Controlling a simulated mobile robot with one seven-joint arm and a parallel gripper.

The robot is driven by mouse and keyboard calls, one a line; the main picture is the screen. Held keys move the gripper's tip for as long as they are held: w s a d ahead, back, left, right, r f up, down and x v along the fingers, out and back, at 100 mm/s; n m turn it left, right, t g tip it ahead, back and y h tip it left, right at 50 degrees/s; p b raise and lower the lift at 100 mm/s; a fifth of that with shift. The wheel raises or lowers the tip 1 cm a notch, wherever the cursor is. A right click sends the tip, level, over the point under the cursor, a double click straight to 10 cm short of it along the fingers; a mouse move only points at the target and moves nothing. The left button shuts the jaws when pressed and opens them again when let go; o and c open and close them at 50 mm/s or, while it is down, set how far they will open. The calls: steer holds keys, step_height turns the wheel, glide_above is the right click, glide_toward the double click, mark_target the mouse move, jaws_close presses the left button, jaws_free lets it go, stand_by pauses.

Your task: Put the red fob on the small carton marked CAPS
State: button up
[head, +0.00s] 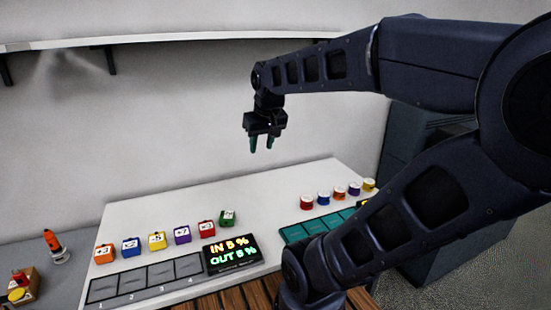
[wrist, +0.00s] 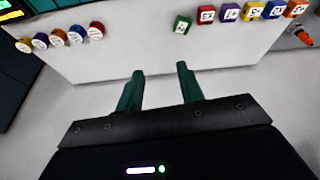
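I see no readable CAPS mark and nothing clearly labelled a fob. A red round piece with a pale top (head: 306,202) stands at the left end of a row on the white table; it also shows in the wrist view (wrist: 97,30). A red cube (head: 206,229) stands in the other row, also in the wrist view (wrist: 206,15). A small brown carton (head: 32,288) is cut off at the far left, with red and yellow items at it. My gripper (head: 262,147) is open and empty, high above the table's back; its fingers show in the wrist view (wrist: 160,80).
The white table (head: 160,212) also holds several coloured cubes, a numbered grey tray (head: 147,278), a lit display (head: 232,253) and a teal slotted tray (head: 318,226). An orange-topped object (head: 54,245) stands left on the grey surface. A shelf (head: 150,39) runs along the wall.

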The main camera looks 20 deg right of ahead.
steer(key=s+d+f+m, duration=0.1)
steer(key=s+d+f, duration=0.1)
steer(key=s+f, duration=0.1)
steer(key=shift+s+d, duration=0.15)
steer(key=shift+s, duration=0.7)
stand_by(0.6)
